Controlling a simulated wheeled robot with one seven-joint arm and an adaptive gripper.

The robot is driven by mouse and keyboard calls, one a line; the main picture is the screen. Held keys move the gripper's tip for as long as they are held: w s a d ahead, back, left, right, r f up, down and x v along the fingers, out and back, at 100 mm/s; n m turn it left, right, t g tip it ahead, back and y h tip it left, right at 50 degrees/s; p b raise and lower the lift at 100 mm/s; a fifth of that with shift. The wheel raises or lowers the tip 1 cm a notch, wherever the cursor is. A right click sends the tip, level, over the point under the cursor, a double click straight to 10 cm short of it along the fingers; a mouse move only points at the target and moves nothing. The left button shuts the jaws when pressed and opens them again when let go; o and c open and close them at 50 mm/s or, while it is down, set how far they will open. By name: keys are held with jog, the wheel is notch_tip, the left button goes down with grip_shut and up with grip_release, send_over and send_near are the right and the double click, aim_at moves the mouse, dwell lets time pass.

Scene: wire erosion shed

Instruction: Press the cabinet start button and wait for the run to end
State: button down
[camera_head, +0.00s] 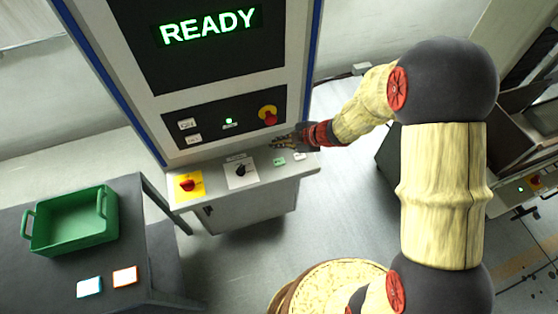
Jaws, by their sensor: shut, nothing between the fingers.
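The cabinet (306,40) stands upright in the middle, with a screen (178,68) showing READY in green letters. Its sloped front panel carries a small green button (279,161), a small white button (299,156), a black rotary knob (240,170) on a white plate, and a red switch (187,185) on a yellow plate. The small labels are too tiny to read, so I cannot tell which button is start. My gripper (277,143) is shut and empty, just above the green button in the picture; I cannot tell whether it touches the panel.
A dark table (135,270) at left bears a green crate (45,244) and two small cards. Another machine stands at right.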

jog(key=b, duration=0.8)
send_over(279, 163)
notch_tip(279, 163, down, 8)
jog(key=shift+a+r, duration=0.1)
jog(key=shift+r, duration=0.05)
jog(key=shift+f, duration=0.5)
jog(key=shift+f+b, duration=0.1)
jog(key=shift+b, duration=0.2)
dwell(0.4)
jog(key=shift+f, duration=0.3)
